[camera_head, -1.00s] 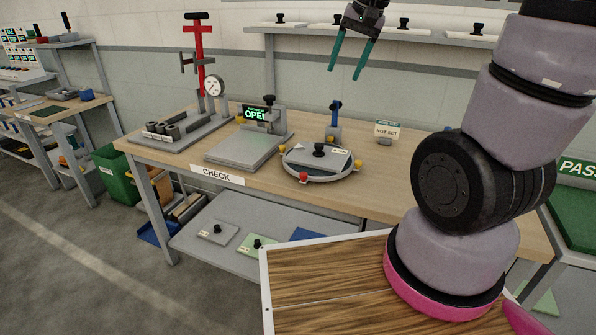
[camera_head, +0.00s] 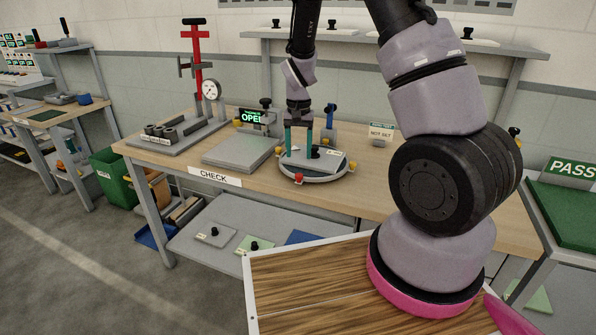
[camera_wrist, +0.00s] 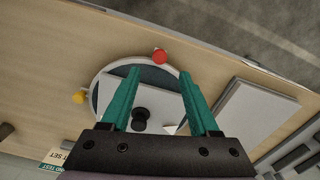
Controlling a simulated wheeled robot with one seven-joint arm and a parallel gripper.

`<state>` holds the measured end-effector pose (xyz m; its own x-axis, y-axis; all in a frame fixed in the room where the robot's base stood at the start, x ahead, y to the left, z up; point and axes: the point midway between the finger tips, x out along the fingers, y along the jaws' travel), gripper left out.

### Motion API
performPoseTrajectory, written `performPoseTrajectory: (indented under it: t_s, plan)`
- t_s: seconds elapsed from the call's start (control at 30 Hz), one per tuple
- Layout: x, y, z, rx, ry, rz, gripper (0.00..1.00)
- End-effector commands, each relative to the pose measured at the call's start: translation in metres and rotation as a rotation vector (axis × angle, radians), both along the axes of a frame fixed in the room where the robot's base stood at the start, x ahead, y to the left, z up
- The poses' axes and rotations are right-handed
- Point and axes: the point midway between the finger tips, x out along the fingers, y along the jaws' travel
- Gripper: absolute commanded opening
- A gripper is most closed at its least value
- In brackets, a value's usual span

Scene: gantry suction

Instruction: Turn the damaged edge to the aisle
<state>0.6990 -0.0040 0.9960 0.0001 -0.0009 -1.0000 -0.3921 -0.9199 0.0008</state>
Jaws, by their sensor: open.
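A grey rectangular plate (camera_head: 328,160) with a black knob (camera_head: 315,152) lies on a round turntable (camera_head: 316,177) on the table. The turntable rim carries a red knob (camera_head: 298,177) at the front and yellow knobs at its sides. In the wrist view the plate (camera_wrist: 160,98), its black knob (camera_wrist: 140,115) and the red rim knob (camera_wrist: 160,56) show between and beyond my fingers. My gripper (camera_head: 299,150) is open, pointing down over the plate, with the knob between its teal fingers in the wrist view (camera_wrist: 157,85). Contact cannot be told. I cannot make out the damaged edge.
A flat grey fixture (camera_head: 240,150) with an "OPEN" display stands left of the turntable. A blue-handled clamp (camera_head: 330,117) is just behind it, and a "NOT SET" sign (camera_head: 381,132) stands behind right. The table front carries a "CHECK" label (camera_head: 214,177). Bare wood lies right of the turntable.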

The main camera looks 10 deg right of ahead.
Motion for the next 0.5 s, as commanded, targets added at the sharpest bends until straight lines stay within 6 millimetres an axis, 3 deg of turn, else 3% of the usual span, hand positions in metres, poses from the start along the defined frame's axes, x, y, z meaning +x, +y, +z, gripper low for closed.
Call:
performPoseTrajectory:
  t_s: [0.23,0.5]
  plan:
    - [-0.001,-0.001,-0.048,-0.001,0.004,-0.001,0.62]
    - [0.000,0.000,-0.072,0.001,0.000,-0.001,0.62]
